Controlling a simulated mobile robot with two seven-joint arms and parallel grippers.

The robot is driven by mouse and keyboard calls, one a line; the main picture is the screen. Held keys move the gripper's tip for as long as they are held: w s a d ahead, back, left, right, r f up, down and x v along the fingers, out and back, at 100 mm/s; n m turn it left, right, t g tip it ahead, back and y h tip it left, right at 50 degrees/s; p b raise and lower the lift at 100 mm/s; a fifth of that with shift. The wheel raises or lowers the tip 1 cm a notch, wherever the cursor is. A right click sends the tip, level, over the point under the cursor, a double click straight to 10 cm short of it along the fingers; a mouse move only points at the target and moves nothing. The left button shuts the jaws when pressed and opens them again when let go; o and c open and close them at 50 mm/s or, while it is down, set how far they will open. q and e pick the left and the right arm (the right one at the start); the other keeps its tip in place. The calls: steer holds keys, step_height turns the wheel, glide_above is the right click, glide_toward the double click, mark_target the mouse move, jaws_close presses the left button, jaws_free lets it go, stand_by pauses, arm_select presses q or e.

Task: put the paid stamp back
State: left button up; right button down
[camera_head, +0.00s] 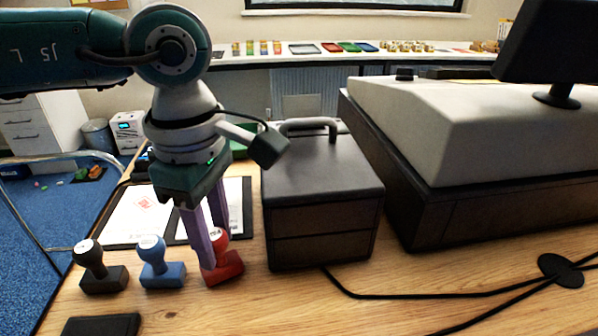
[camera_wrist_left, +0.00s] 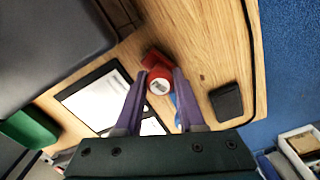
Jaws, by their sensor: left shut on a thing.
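Three stamps stand in a row near the front left of the wooden desk: a black one (camera_head: 98,271), a blue one (camera_head: 160,267) and a red one (camera_head: 226,268). I cannot read which is the paid stamp. My left gripper (camera_head: 209,250) points down at the red stamp, its purple fingers shut on the handle. In the left wrist view the red stamp's round top (camera_wrist_left: 159,84) sits between the fingertips (camera_wrist_left: 160,79). The red stamp stands upright at the desk; I cannot tell whether its base touches the wood. My right gripper is not in view.
A black cash box (camera_head: 320,195) with a handle stands just right of the red stamp, beside a large cash register (camera_head: 480,130). A clipboard with papers (camera_head: 125,218) lies behind the stamps. A black pad (camera_head: 102,325) is at the front left. Cables cross the desk at right.

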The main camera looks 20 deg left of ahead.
mark_target(212, 234)
arm_select(q)
steer(key=shift+f, duration=0.15)
steer(key=o, duration=1)
steer(key=shift+o, duration=0.2)
step_height(212, 234, up, 12)
steer(key=b, duration=0.1)
steer(key=shift+r, duration=0.25)
